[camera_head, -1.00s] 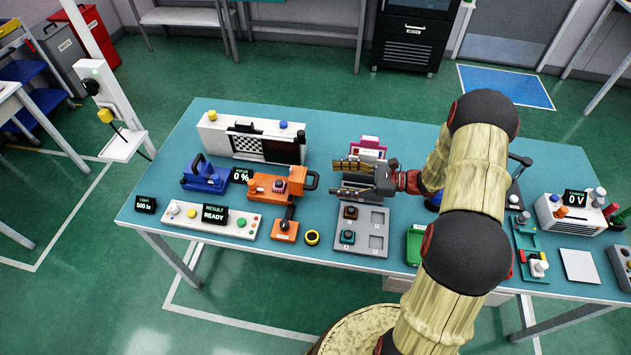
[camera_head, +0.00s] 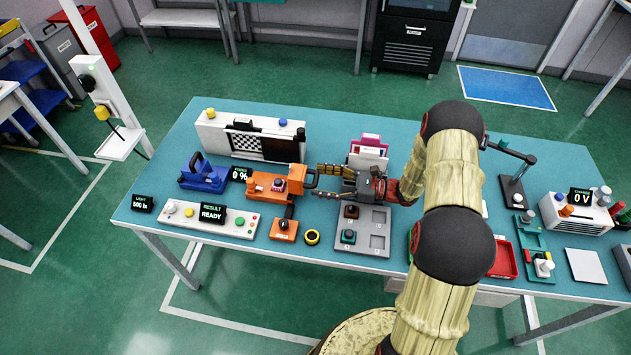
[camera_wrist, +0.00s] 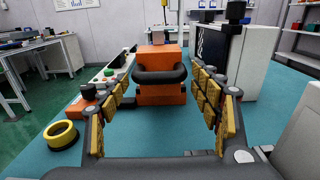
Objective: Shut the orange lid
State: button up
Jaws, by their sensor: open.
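The orange lid (camera_head: 297,178) stands raised at the right end of the orange fixture (camera_head: 260,187), and a small dark part with a pinkish top (camera_head: 279,184) shows uncovered beside it. In the wrist view, the lid's orange face (camera_wrist: 161,58) is straight ahead, with a dark bar handle (camera_wrist: 160,76) across it. My gripper (camera_head: 317,181) is just right of the lid, pointing left at the handle. In the wrist view, my gripper's open fingers (camera_wrist: 160,88) stand left and right of the handle. I see no clear contact.
A white box with a checkered panel (camera_head: 247,143) stands behind the fixture. A control box reading READY (camera_head: 212,215) and a yellow-black ring (camera_head: 312,237) lie in front. A grey tray (camera_head: 374,243) is below my gripper. A blue clamp-like device (camera_head: 203,178) is farther left.

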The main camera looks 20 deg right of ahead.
aim_at(305, 180)
jog(key=shift+x, duration=1.05)
jog(key=shift+c, duration=0.9)
jog(key=shift+w+r, duration=0.1)
jog(key=c, duration=1.1)
jog(key=shift+c, duration=0.4)
jog(key=shift+r, duration=0.15)
